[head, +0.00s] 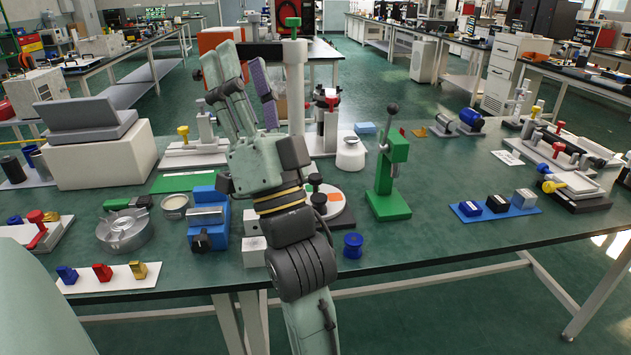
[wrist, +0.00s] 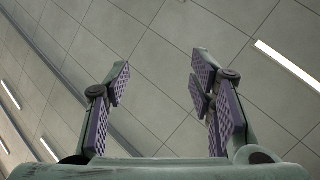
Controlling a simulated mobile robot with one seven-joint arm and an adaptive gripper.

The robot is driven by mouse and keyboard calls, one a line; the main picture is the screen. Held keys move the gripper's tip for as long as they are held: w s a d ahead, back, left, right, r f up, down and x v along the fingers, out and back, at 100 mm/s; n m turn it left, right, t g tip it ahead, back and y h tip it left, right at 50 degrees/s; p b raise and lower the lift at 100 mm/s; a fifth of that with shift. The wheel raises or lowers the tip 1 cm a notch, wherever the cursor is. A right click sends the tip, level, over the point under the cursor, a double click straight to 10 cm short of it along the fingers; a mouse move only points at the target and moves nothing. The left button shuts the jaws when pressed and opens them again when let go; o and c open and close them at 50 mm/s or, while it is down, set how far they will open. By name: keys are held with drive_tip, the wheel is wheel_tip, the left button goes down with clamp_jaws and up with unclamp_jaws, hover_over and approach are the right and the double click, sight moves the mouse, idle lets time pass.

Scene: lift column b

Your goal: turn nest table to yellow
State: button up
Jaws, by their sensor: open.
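My gripper (head: 240,72) is raised above the bench with its fingers pointing up. In the wrist view my gripper (wrist: 162,72) has its purple-padded fingers wide apart, with nothing between them. A round white disc on a dark base, perhaps the nest table (head: 337,211), sits on the bench just right of my arm. An orange patch and a dark knob show on it. My wrist hides its left part. I cannot make out any yellow on the part that shows. The gripper is well above the disc and apart from it.
A green lever press (head: 391,178) stands right of the disc, and a blue spool (head: 352,246) in front. A blue vise (head: 208,218) is left of my arm. A tall white column (head: 296,95) stands behind. The bench (head: 450,245) is clear at front right.

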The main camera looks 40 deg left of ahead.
sight(318, 181)
drive_tip(key=w+a+f+m+t+h, duration=0.3)
drive_tip(key=w+f+m+h, duration=0.5)
drive_tip(key=w+f+m, duration=0.85)
drive_tip(key=w+f+m+g+h, duration=0.1)
drive_tip(key=w+f+m, duration=0.1)
drive_tip(key=f+m, duration=0.2)
drive_tip(key=w+f+m+g+h, duration=0.1)
drive_tip(key=w+f+m, duration=0.1)
drive_tip(key=f+m, duration=0.3)
drive_tip(key=w+f+m+g+h, duration=0.1)
drive_tip(key=f+m, duration=0.4)
drive_tip(key=f, duration=0.1)
drive_tip(key=shift+w+d+f+g+h, duration=0.1)
drive_tip(key=shift+w+g+h, duration=0.3)
drive_tip(key=p+x, duration=0.1)
drive_tip(key=x, duration=0.9)
drive_tip(key=shift+w+a+f, duration=0.1)
drive_tip(key=shift+w+a, duration=0.05)
drive_tip(key=shift+a, duration=0.15)
clamp_jaws()
